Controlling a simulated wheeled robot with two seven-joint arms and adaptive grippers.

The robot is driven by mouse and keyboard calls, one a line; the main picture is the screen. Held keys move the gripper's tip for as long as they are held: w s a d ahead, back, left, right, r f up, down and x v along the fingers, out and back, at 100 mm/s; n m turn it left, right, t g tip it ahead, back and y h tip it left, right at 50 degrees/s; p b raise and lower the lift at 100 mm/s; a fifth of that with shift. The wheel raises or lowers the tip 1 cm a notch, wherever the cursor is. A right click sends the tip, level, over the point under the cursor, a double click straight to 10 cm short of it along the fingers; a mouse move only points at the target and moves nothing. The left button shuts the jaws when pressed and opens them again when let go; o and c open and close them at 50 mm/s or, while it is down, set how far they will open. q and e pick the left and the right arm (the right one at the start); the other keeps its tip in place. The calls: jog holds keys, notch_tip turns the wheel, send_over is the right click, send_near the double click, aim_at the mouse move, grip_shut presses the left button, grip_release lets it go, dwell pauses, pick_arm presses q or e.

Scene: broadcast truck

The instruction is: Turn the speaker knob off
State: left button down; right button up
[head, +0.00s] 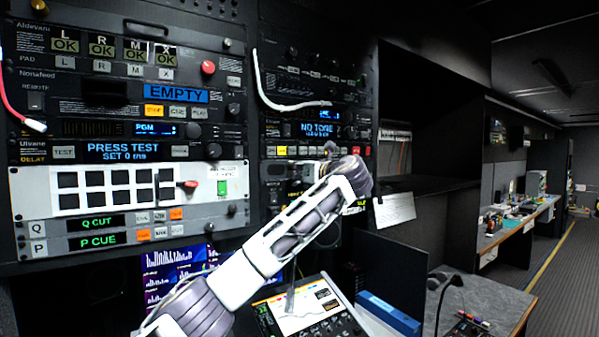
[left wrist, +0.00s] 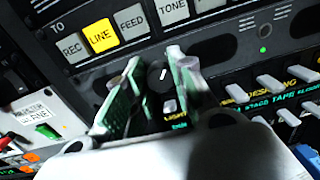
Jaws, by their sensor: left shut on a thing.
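In the left wrist view my left gripper (left wrist: 154,62) is at a dark equipment panel, with one green-padded finger on each side of a small black knob (left wrist: 159,77) with a white pointer line. The gripper is shut on this knob. Small lettering shows just below the knob, partly hidden by a finger; I cannot read whether it names the speaker. In the head view my left arm (head: 307,220) reaches up to the middle rack, and its wrist hides the fingers and the knob. My right gripper is not in view.
A row of buttons with a lit yellow LINE button (left wrist: 101,35) lies above the fingers. Several light-coloured switches (left wrist: 271,84) sit to the right. In the head view, a white button panel (head: 120,220) is at left, and a desk with a tilted console (head: 300,306) is below.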

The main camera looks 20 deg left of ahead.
pick_arm(q)
jog(key=shift+n+b, duration=0.6)
jog(key=shift+n, duration=1.3)
jog(key=c, duration=1.2)
grip_release()
jog(key=shift+d, duration=0.1)
jog(key=shift+v, duration=5.95)
jog(key=shift+f, duration=0.1)
